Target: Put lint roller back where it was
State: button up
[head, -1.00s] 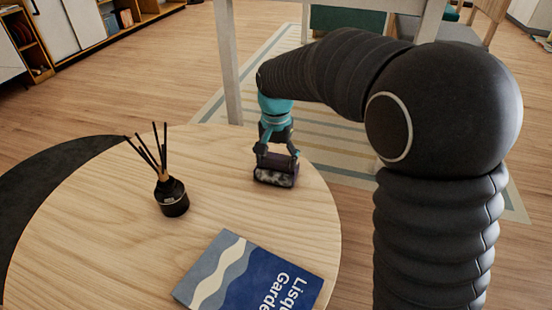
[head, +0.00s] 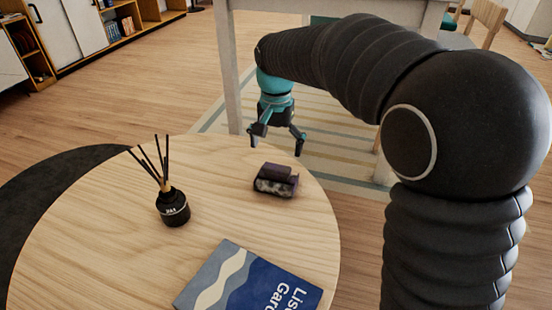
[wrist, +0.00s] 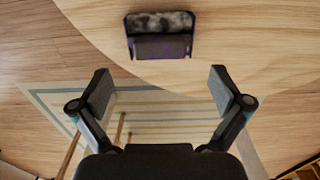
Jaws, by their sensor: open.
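The lint roller (head: 275,180) is a short dark purple-grey piece with a mottled fuzzy side. It lies on the round wooden table (head: 110,215) near the far right edge. In the wrist view the lint roller (wrist: 160,36) is at the top, near the table's rim, with nothing touching it. My gripper (head: 276,145) is open and empty, above and beyond the lint roller, by the table's far edge. In the wrist view the spread fingers of my gripper (wrist: 161,90) have floor and rug between them.
A black reed diffuser (head: 173,207) stands left of the lint roller on the table. A blue book (head: 250,280) lies at the front. A pale-legged table (head: 228,65) stands on a striped rug (head: 330,125) beyond. The table's left part is clear.

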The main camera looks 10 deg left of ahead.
aim_at(277, 169)
jog(key=shift+r+p, duration=0.3)
jog(key=shift+r, duration=1.9)
jog(key=shift+d, duration=0.1)
jog(key=s+d+r+t, duration=0.1)
jog(key=s+d+r, duration=0.1)
jog(key=s+d, duration=0.45)
jog(key=s+d+r+t, duration=0.2)
jog(key=s+d, duration=0.1)
jog(key=d, duration=0.6)
jog(key=s+d+f+t, duration=0.1)
jog(key=s+d+f, duration=0.1)
jog(key=s+d, duration=0.2)
jog(key=s+d+f+n+t, duration=0.1)
jog(key=s+d+f, duration=0.2)
jog(key=s+d, duration=0.2)
jog(key=s, duration=0.3)
jog(key=shift+s+d+f+n+t, duration=0.25)
jog(key=shift+s+d+n+t, duration=0.05)
jog(key=shift+s, duration=0.1)
notch_tip(277, 169, up, 4)
jog(key=p, duration=0.4)
